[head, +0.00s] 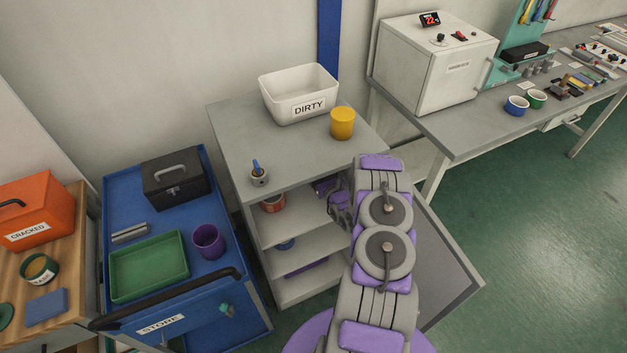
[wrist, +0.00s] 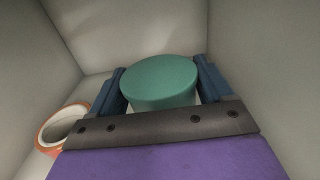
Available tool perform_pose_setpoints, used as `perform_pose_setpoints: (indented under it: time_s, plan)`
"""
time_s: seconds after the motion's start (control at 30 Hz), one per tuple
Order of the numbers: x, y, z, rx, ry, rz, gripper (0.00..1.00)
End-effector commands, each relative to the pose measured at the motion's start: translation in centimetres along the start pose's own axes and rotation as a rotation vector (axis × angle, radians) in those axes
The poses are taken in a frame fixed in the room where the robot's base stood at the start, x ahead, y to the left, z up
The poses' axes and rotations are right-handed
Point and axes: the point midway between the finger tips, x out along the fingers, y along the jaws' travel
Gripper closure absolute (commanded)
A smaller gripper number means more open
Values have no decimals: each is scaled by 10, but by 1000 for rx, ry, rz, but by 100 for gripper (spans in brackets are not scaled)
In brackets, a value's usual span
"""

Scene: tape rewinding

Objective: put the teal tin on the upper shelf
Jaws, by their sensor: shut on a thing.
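The teal tin (wrist: 160,82) is a round tin between the two blue fingers of my gripper (wrist: 163,88) in the wrist view. My gripper is shut on it. In the head view my arm reaches into the upper compartment of the grey shelf unit (head: 236,115), and the tin is hidden there. The upper shelf (head: 295,221) shows to the left of my arm. In the wrist view light walls surround the tin at the back and sides. I cannot tell whether the tin touches the shelf.
An orange-and-white tape roll (wrist: 62,128) lies left of my gripper on the shelf; it also shows in the head view (head: 273,203). An open cabinet door (head: 440,250) stands right of my arm. A white DIRTY bin (head: 298,95) and a yellow cup (head: 342,124) stand on top.

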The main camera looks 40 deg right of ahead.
Motion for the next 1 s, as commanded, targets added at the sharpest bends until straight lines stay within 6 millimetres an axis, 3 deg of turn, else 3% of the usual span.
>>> perform_pose_setpoints:
  time_s: [0.5,0.77,0.8,1.0]
  plan:
    - [3,-8,-56,12,0,-1,60]
    - [3,-1,-58,4,1,1,60]
    - [3,0,-58,4,2,2,19]
    - [3,-4,-59,9,1,1,0]
